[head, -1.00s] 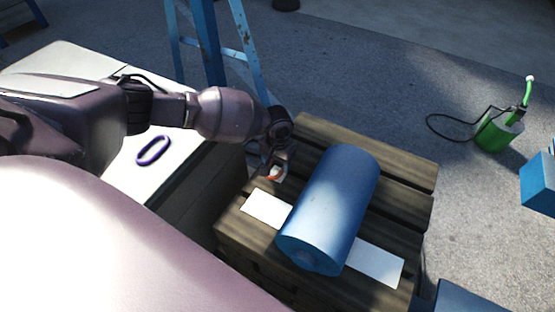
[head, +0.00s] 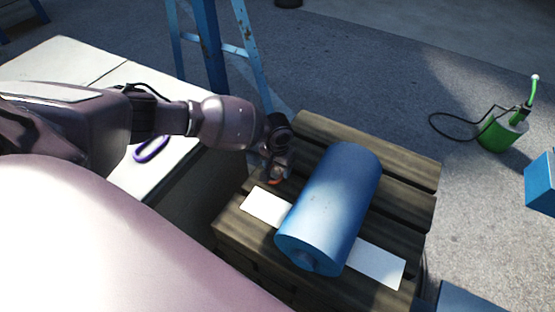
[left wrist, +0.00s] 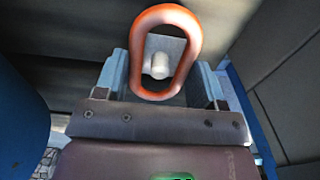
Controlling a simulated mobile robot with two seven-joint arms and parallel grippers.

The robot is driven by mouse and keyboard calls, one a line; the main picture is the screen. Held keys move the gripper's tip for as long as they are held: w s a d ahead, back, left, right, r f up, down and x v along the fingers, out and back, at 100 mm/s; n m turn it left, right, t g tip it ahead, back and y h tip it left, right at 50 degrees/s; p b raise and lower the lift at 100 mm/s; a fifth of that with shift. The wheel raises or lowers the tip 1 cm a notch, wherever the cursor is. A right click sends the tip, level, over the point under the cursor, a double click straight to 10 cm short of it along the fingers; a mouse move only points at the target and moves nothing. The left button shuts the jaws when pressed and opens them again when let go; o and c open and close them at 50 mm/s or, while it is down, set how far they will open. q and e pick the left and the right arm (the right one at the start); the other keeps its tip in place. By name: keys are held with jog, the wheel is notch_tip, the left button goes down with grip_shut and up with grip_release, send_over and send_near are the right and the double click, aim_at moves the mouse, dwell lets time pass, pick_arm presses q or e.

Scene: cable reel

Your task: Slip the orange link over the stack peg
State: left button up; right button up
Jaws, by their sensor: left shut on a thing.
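The orange link (left wrist: 166,14) is an oval ring, shut in my left gripper (left wrist: 160,82) in the left wrist view. A pale rounded peg (left wrist: 159,64) on a grey plate shows through the link's opening. I cannot tell whether the link is around the peg or only in line with it. In the head view my left gripper (head: 277,174) is low over the wooden crate (head: 312,130), left of the blue roll (head: 335,200). Only a sliver of the orange link (head: 274,181) shows there, and the peg is hidden. My right gripper is not in view.
A white strip (head: 265,207) lies across the crate under the blue roll. A purple link (head: 150,150) lies on the white table (head: 70,58), partly behind my arm. A blue ladder (head: 207,45) stands behind. A green pot (head: 502,133) with a cable stands at right.

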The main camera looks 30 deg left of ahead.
pick_arm(q)
jog(key=shift+f, duration=0.4)
dwell(0.3)
jog(key=o, duration=1.3)
jog(key=shift+c, duration=0.2)
